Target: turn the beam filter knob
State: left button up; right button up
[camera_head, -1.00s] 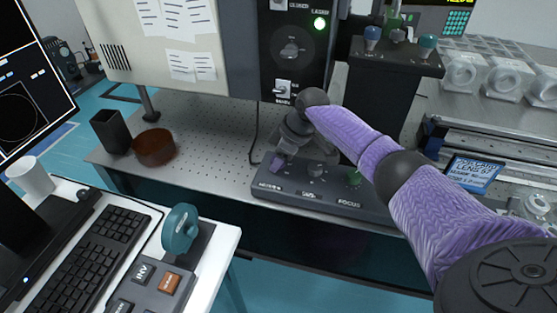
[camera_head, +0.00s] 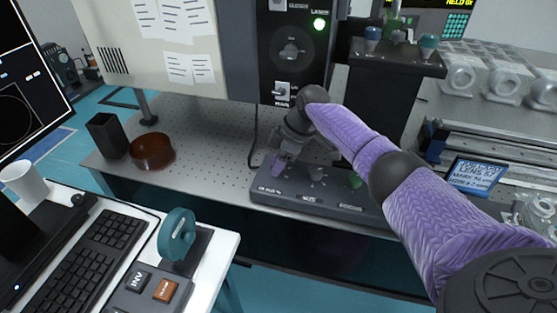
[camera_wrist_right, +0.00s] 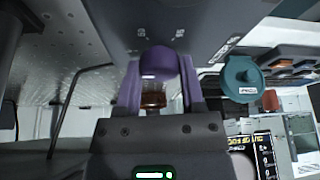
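The labels are too small to read surely. In the right wrist view a purple knob (camera_wrist_right: 157,62) sits between the two purple fingers of my right gripper (camera_wrist_right: 160,70). Whether both fingers press on it I cannot tell. My left gripper is out of view.
A black upright panel (camera_head: 293,52) with a dial and lit green lamp stands behind the box. A dark pedestal with knobs (camera_head: 390,85) stands to its right. A brown dish (camera_head: 152,151) and a black cup (camera_head: 107,136) are on the left. A desk with a keyboard (camera_head: 90,245) is in front.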

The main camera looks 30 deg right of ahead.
aim_at(293, 171)
jog(key=o, duration=0.4)
pick_arm(q)
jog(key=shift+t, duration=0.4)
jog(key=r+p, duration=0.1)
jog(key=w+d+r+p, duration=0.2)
jog(key=p, duration=0.1)
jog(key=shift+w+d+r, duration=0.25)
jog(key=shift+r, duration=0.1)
pick_arm(e)
jog(key=v, duration=1)
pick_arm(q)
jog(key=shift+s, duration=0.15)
pick_arm(e)
jog(key=shift+f, duration=0.1)
